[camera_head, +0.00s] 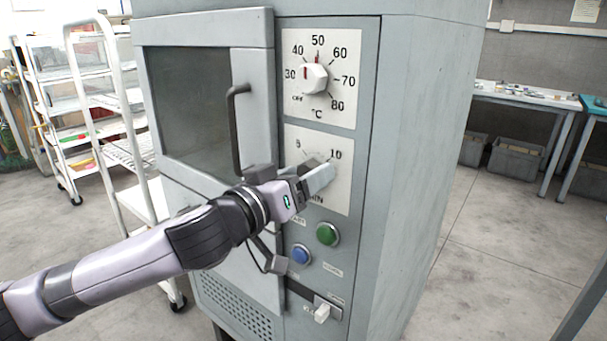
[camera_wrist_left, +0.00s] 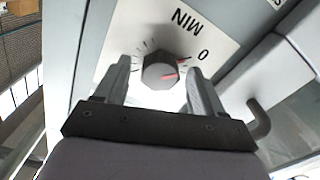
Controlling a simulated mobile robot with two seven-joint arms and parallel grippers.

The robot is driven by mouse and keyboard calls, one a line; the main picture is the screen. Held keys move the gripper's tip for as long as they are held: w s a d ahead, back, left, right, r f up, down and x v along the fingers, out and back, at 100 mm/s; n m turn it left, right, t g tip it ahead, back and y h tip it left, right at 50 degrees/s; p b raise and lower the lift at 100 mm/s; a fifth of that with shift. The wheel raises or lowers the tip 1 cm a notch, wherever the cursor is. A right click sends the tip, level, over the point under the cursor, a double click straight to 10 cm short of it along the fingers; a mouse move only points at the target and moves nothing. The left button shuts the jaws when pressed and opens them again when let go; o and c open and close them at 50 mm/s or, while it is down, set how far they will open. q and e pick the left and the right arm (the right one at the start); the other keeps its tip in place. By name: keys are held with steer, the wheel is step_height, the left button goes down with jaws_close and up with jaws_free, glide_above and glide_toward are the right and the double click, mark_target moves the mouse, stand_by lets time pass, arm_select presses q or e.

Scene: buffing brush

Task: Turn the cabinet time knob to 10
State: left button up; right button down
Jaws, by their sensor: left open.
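The cabinet time knob (camera_wrist_left: 158,72) is a grey faceted knob with a red mark, on a white dial plate marked MIN. In the left wrist view its red mark faces the side of the printed 0. My left gripper (camera_wrist_left: 160,68) is open, with one finger on each side of the knob; contact is unclear. In the head view the left gripper (camera_head: 322,172) covers most of the time knob and part of its dial plate (camera_head: 338,193). The printed 5 and 10 show above it. My right gripper is out of view.
The temperature knob (camera_head: 314,78) sits above on its own dial. A green button (camera_head: 327,234), a blue button (camera_head: 301,254) and a white switch (camera_head: 322,313) are below. The door handle (camera_head: 235,130) stands out left of the panel. A white cart (camera_head: 135,150) is further left.

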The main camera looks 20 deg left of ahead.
arm_select(q)
steer(key=shift+w, duration=0.2)
steer(key=c, duration=1.1)
steer(key=shift+o, duration=0.2)
